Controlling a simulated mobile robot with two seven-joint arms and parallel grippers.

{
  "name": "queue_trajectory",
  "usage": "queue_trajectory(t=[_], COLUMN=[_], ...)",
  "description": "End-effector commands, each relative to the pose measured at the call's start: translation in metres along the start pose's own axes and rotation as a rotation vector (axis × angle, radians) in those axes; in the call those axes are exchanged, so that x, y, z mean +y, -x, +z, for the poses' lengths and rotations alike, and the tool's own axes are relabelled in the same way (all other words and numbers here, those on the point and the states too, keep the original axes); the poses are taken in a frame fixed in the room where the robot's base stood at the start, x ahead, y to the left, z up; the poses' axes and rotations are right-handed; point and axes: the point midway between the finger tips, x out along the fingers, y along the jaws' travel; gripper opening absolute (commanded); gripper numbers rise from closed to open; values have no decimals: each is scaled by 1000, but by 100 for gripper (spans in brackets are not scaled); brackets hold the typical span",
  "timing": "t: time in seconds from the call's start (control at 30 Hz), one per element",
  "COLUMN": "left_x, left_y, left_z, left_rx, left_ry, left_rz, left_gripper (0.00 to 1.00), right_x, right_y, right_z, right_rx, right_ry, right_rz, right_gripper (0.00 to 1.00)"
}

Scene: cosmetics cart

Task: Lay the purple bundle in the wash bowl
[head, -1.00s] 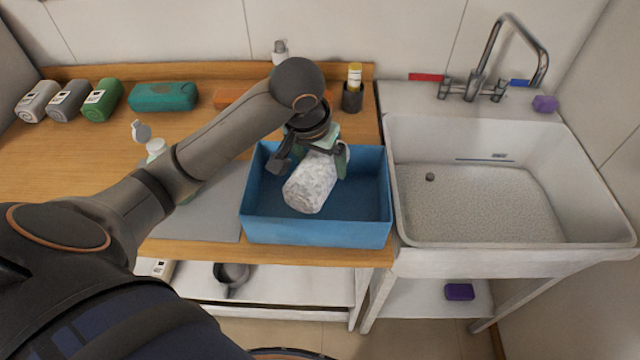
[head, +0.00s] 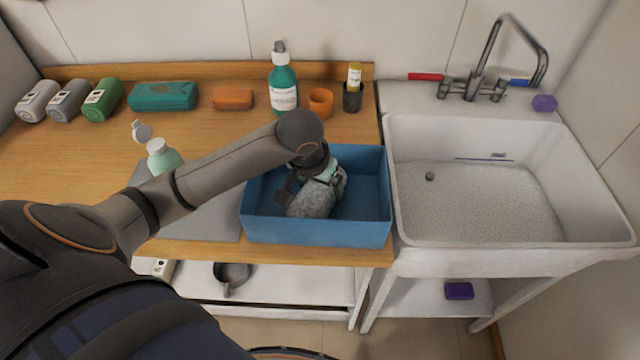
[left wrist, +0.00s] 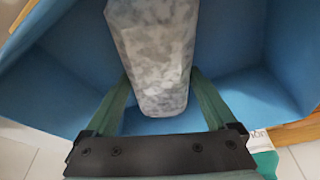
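A mottled grey-white bundle (head: 312,199) is inside the open blue box (head: 318,232) on the counter. My left gripper (head: 318,181) reaches down into the box with its fingers on either side of the bundle. In the left wrist view both fingers press against the sides of the bundle (left wrist: 158,50), above the blue floor. I cannot tell whether the bundle touches the floor. My right gripper is out of view.
The white sink (head: 480,205) stands right of the box. A pump bottle (head: 283,85), orange cup (head: 320,103) and dark holder (head: 352,97) stand behind it. A mint bottle (head: 161,157) stands left, beside my arm. Rolled towels (head: 101,99) line the back left.

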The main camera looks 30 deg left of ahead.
Motion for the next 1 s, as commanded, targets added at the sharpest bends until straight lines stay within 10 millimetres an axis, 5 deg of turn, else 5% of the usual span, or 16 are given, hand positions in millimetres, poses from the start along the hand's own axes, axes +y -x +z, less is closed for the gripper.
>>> queue_trajectory(t=[0.47,0.83,1.0], left_x=[1,0,0], left_y=[11,92,113], left_z=[-1,-3,-2], left_rx=[1,8,5], left_ry=[-1,-3,-3], left_rz=[2,-1,-2], left_gripper=[100,100,100], right_x=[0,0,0], right_y=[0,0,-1], right_z=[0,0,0], right_rx=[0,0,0], right_ry=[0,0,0], right_rz=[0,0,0], right_gripper=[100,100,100])
